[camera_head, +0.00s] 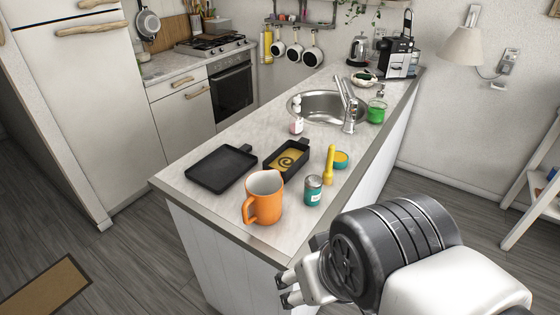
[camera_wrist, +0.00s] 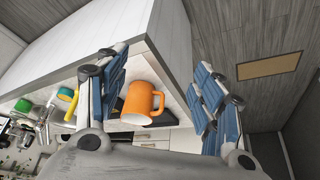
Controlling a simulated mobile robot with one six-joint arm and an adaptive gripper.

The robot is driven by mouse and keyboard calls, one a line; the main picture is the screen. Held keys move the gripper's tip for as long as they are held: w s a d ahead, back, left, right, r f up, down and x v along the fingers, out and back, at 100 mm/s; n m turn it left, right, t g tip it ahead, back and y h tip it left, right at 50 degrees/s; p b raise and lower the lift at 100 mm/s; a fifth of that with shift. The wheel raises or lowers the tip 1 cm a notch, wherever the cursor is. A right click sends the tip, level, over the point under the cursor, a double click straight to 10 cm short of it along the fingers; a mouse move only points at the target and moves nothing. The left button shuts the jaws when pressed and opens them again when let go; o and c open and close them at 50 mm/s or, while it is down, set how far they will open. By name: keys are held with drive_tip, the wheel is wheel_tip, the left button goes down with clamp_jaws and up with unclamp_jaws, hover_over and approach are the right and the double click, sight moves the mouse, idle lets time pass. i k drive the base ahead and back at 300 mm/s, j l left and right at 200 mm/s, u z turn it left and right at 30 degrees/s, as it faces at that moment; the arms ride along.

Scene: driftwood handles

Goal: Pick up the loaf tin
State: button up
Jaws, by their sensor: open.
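The loaf tin (camera_head: 270,165) appears to be the small, deep black rectangular pan with end handles on the counter, holding something yellow with a dark swirl. It sits right of a flat black tray (camera_head: 222,170) and behind an orange jug (camera_head: 265,200). My gripper (camera_head: 289,288) is low at the front of the counter, apart from the tin. In the wrist view my gripper (camera_wrist: 160,75) has its blue-padded fingers spread, with nothing held. The orange jug (camera_wrist: 138,104) shows between them. Dark ware shows behind the jug there; I cannot tell whether it is the tin.
A small bottle (camera_head: 296,124), sink (camera_head: 325,105) and tap (camera_head: 348,105) are behind. The counter's front left corner is bare.

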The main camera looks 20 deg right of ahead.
sight(290, 156)
drive_tip(key=i+l+u, duration=0.15)
drive_tip(key=l+u, duration=0.25)
drive_tip(key=i+l+u, duration=0.1)
drive_tip(key=l+u, duration=0.15)
drive_tip(key=u, duration=0.2)
drive_tip(key=l+u, duration=0.8)
drive_tip(key=l, duration=0.55)
drive_tip(key=k+l, duration=0.15)
drive_tip(key=l, duration=0.4)
drive_tip(key=i+u, duration=0.05)
